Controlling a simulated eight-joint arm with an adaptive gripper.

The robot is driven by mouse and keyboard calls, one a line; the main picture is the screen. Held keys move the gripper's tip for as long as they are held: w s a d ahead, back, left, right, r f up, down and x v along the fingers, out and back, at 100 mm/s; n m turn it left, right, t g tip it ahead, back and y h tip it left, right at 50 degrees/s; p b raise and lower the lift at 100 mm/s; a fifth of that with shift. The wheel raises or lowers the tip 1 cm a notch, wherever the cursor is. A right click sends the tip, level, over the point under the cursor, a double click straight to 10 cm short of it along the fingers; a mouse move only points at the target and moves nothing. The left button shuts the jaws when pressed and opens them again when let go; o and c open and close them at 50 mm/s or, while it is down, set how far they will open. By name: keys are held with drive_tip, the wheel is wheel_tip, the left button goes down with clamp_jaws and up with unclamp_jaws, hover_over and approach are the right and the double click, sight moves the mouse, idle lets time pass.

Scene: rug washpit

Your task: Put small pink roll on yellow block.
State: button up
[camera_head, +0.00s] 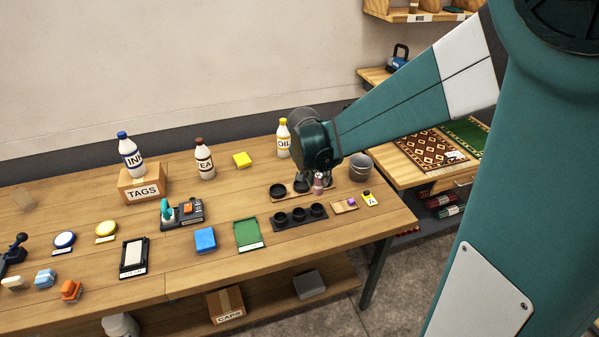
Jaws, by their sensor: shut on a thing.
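The small pink roll (318,183) is upright between the fingertips of my gripper (319,178), which is shut on it. My gripper points down over the right part of the table, at the black cup holders. Whether the roll's lower end touches anything is too small to tell. The yellow block (242,160) lies on the table toward the back, to the left of my gripper. Its top is bare, and it stands clear of my gripper.
The OIL bottle (283,139) stands between the yellow block and my arm. The TEA bottle (205,160) is left of the block. A black holder with round cups (300,218) and a grey metal cup (360,168) are near my gripper. A green tray (249,235) lies in front.

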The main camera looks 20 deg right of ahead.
drive_tip(key=shift+w, duration=0.15)
drive_tip(key=w+a+p, duration=0.2)
drive_tip(key=w+a, duration=0.5)
drive_tip(key=w, duration=0.6)
drive_tip(key=w+a+r+p, duration=0.1)
drive_tip(key=w+a+p, duration=0.2)
drive_tip(key=w+a, duration=0.4)
drive_tip(key=w+a+r+p, duration=0.1)
drive_tip(key=w+a+p, duration=0.2)
drive_tip(key=w, duration=1.6)
drive_tip(key=shift+a, duration=2.05)
drive_tip(key=shift+w, duration=0.1)
hover_over(242, 158)
wheel_tip(242, 158, down, 6)
drive_tip(key=shift+a, duration=0.1)
drive_tip(key=shift+f, duration=1.95)
